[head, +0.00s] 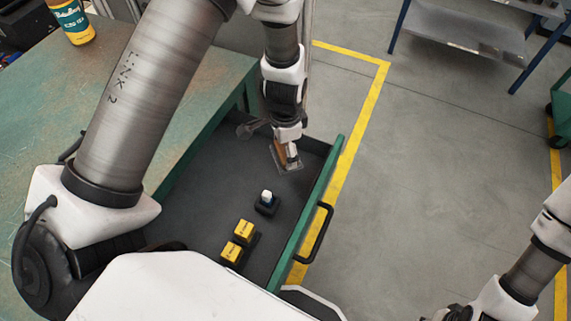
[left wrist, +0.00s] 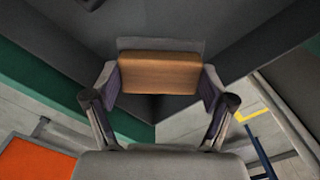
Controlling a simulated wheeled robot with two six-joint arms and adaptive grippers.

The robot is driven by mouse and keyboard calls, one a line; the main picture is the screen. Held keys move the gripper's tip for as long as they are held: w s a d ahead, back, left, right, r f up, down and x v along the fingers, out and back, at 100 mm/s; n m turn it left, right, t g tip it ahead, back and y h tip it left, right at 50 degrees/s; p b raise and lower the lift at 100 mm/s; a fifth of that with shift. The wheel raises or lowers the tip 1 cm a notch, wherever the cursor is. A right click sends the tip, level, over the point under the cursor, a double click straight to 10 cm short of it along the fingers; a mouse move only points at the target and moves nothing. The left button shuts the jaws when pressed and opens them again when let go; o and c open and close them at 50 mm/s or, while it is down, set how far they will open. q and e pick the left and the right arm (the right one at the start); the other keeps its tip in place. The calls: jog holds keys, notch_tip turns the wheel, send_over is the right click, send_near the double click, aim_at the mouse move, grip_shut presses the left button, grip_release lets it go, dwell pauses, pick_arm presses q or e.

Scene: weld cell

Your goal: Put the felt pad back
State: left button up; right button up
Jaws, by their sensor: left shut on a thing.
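The felt pad is a brown, wood-coloured block with a flat grey piece on its far side. It shows at the far right end of the open drawer in the head view (head: 279,153) and between my fingers in the left wrist view (left wrist: 160,72). My left gripper (head: 290,152) is shut on the block, pointing down into the drawer. The open drawer (head: 190,195) has a dark grey floor and a green front. I cannot tell whether the pad touches the drawer floor. My right gripper (head: 458,313) is cut off at the bottom edge of the head view.
The drawer has a black handle (head: 318,232). A green workbench (head: 60,130) lies to the left. The grey floor right of the drawer is clear.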

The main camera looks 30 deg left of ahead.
aim_at(285, 161)
pick_arm(q)
notch_tip(285, 161, down, 6)
jog(key=shift+w+f+b, duration=0.1)
jog(key=shift+f+b, duration=0.05)
jog(key=shift+b, duration=0.3)
jog(key=shift+f+b, duration=0.25)
jog(key=shift+b, duration=0.1)
jog(key=o, duration=1.1)
jog(key=shift+r, duration=0.1)
jog(key=shift+c, duration=0.2)
jog(key=shift+r, duration=0.1)
jog(key=shift+r+p, duration=0.35)
jog(key=shift+p, duration=0.15)
notch_tip(285, 161, up, 12)
jog(key=shift+f+p, duration=0.25)
jog(key=shift+p, duration=0.5)
